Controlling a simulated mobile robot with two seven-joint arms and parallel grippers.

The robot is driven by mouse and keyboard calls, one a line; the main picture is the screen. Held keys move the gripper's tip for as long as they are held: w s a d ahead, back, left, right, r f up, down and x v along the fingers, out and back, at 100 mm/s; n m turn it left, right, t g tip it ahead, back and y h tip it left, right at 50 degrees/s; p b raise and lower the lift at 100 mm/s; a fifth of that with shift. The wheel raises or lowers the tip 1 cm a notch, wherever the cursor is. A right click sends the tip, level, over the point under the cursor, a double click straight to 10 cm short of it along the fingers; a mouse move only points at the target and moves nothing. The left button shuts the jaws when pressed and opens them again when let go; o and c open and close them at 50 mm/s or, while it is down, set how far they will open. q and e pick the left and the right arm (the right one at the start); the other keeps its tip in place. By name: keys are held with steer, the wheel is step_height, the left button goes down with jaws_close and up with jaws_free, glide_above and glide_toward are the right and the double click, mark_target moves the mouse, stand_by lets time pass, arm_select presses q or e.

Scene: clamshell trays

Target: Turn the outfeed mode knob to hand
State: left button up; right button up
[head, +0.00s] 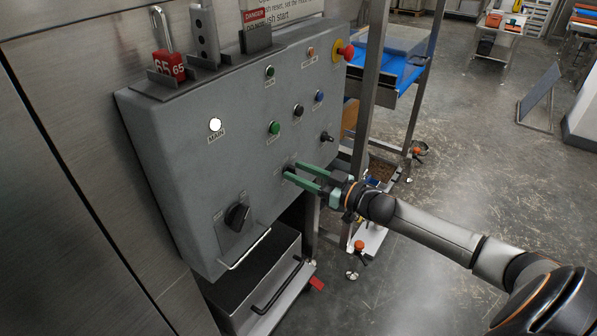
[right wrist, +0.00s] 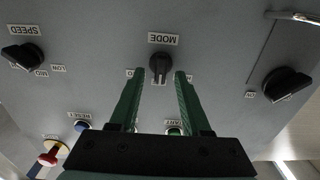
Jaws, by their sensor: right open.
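The outfeed mode knob (right wrist: 160,65) is a small black knob under an upside-down MODE label (right wrist: 163,38) in the right wrist view, with small position labels on either side. Its handle runs roughly up and down in that picture; which end points is hard to tell. My right gripper (right wrist: 158,73) is open, its two green fingers on either side of the knob, and I see no clear contact. In the head view my right gripper (head: 291,169) reaches in from the right to the lower part of the grey control panel (head: 180,170), its fingers largely hiding the knob. My left gripper is not in view.
The panel also bears a SPEED knob (right wrist: 22,54), a larger black switch (head: 237,216), a lit white MAIN lamp (head: 215,124), a green button (head: 274,128) and a red emergency stop (head: 346,51). A metal handle (head: 246,250) sticks out below.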

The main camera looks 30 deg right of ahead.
steer(key=shift+w+a, duration=0.15)
steer(key=shift+w, duration=0.15)
jaws_close()
stand_by(0.3)
